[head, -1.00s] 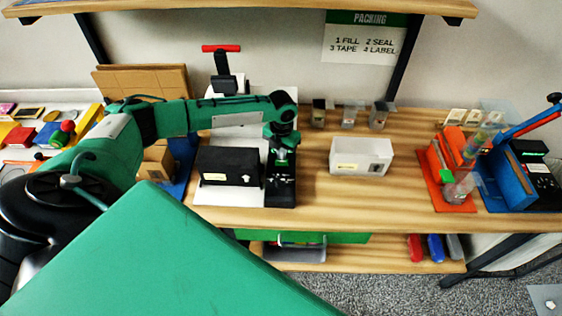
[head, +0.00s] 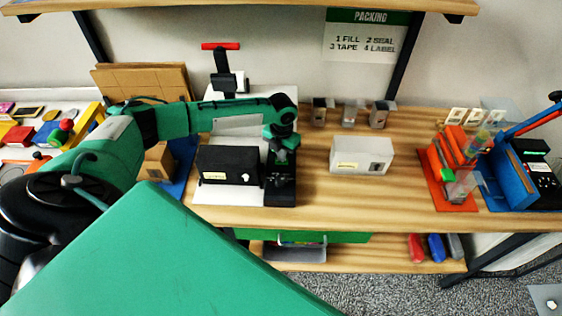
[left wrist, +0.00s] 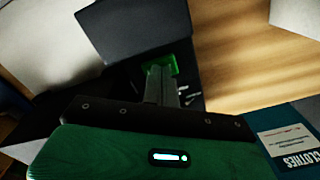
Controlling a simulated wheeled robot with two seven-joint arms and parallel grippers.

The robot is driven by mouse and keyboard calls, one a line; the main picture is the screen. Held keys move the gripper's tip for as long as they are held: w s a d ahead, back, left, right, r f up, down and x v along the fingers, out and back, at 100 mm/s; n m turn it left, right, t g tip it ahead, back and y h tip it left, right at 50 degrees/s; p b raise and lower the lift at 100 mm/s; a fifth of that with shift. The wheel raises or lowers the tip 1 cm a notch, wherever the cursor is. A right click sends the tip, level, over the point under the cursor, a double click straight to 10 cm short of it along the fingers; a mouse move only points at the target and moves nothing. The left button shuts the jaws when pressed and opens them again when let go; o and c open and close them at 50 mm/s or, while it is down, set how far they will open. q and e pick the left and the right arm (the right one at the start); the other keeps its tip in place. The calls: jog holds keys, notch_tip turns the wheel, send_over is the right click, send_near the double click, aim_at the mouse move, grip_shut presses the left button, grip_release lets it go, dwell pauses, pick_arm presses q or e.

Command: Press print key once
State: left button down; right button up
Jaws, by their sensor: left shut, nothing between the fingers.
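A black device (head: 282,188) with small pale markings stands on the bench beside a black box. In the left wrist view, a green key (left wrist: 171,64) shows on the dark device, partly hidden behind my fingers; I cannot read any print marking on it. My left gripper (head: 281,156) points down over the back part of this device. In the left wrist view its shut, empty fingers (left wrist: 160,78) overlap the green key; I cannot tell whether they touch it. My right gripper is not in view.
The black box (head: 229,165) stands left of the device, and a white box (head: 361,156) stands to its right. Several small containers (head: 349,114) stand behind. An orange rack (head: 440,170) and a blue stand (head: 525,175) are at right. Bare wood (head: 360,200) lies in front of the white box.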

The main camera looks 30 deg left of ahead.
pick_arm(q)
jog(key=shift+f, duration=0.2)
dwell(0.3)
jog(key=shift+r+p, duration=2.95)
jog(key=shift+r, duration=0.55)
